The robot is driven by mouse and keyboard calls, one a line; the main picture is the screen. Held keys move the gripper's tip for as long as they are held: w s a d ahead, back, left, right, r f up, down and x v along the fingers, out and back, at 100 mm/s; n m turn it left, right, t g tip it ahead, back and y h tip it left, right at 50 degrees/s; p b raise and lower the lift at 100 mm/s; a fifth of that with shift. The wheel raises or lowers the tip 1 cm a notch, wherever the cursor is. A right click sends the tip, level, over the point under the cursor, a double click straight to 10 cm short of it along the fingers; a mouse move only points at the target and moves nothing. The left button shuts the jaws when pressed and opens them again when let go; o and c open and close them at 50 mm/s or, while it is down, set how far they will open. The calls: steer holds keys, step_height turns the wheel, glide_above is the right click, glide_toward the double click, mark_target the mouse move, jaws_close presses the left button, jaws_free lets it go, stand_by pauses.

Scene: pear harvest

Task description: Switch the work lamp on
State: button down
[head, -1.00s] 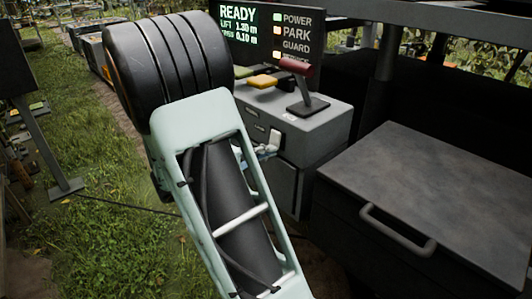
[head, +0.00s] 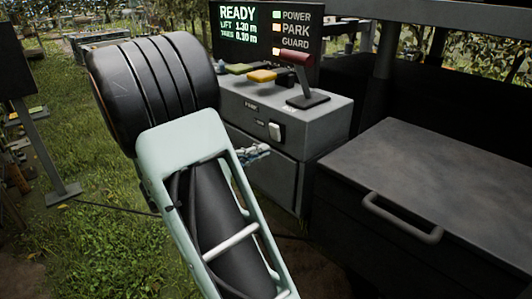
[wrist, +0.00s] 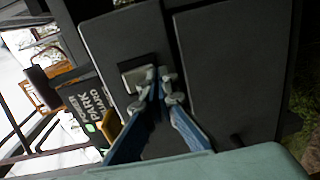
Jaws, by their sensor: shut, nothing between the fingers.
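A small pale rocker switch (head: 274,131) sits on the front face of the grey control console (head: 325,125). I cannot tell its position or read a lamp label on it. In the wrist view a pale switch (wrist: 136,77) shows on the dark panel, just beside my fingertips. My gripper (head: 255,152) is mostly hidden behind my own arm in the head view; its tips show just below and left of the switch. In the wrist view my gripper (wrist: 160,86) has its tips together and empty. I cannot tell whether it touches the panel. The lamp itself is not identifiable.
A red-handled lever (head: 296,75), a yellow button (head: 262,76) and a green button (head: 238,69) are on the console top. A display (head: 265,28) reads READY behind them. A dark box (head: 430,170) with a handle stands at right. Grass lies at left.

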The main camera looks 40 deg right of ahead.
steer(key=a+f+p, duration=0.1)
steer(key=a+f, duration=0.1)
steer(key=a, duration=0.8)
steer(key=shift+s+a, duration=0.25)
steer(key=shift+s, duration=0.15)
